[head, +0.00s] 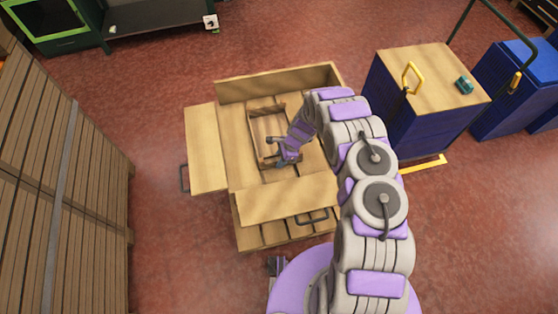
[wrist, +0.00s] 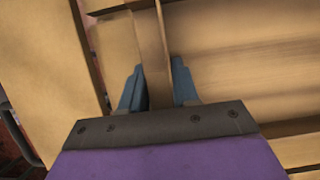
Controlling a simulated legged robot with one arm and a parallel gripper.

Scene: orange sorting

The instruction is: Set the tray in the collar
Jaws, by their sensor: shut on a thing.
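The small open wooden tray (head: 256,122) is over the slatted floor inside the larger wooden collar (head: 275,82), in the head view. I cannot tell whether it rests on the slats or hangs just above them. My gripper (head: 277,155) reaches down into the collar at the tray's near right part. In the wrist view my gripper (wrist: 156,85) has a blue-grey finger on each side of a thin upright wooden wall (wrist: 148,40), shut on the tray's wall. My arm hides the collar's right side and part of the tray.
A light wooden panel (head: 206,150) with a handle sticks out at the collar's left. Another panel (head: 290,200) is at the front. A blue box with a wooden top (head: 425,75) stands right, and a slatted wooden stack (head: 60,160) left. Red floor lies between.

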